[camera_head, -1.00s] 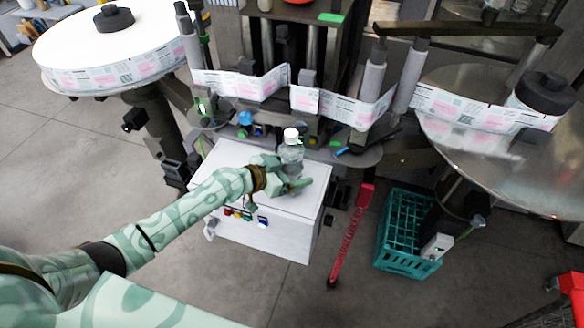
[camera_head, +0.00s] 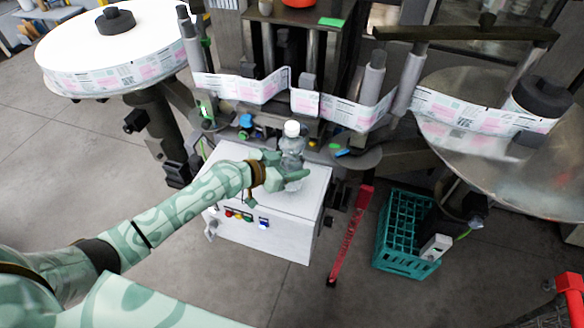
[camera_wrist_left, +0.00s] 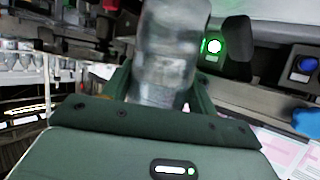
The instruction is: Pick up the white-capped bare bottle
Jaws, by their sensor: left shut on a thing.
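The bare clear bottle (camera_head: 291,150) with a white cap stands roughly upright above the white machine box in the head view. My left gripper (camera_head: 285,176) is shut on its lower part. In the left wrist view the bottle (camera_wrist_left: 167,50) is blurred and sits between my gripper's fingers (camera_wrist_left: 160,92); its cap is outside that view. Whether its base touches the box top is hard to tell. My right gripper is not in view.
The white box (camera_head: 270,232) with coloured buttons is below. Label reels stand left (camera_head: 110,50) and right (camera_head: 480,110), with the label band (camera_head: 340,112) behind the bottle. A teal crate (camera_head: 405,235) and a red bar (camera_head: 350,235) are at right.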

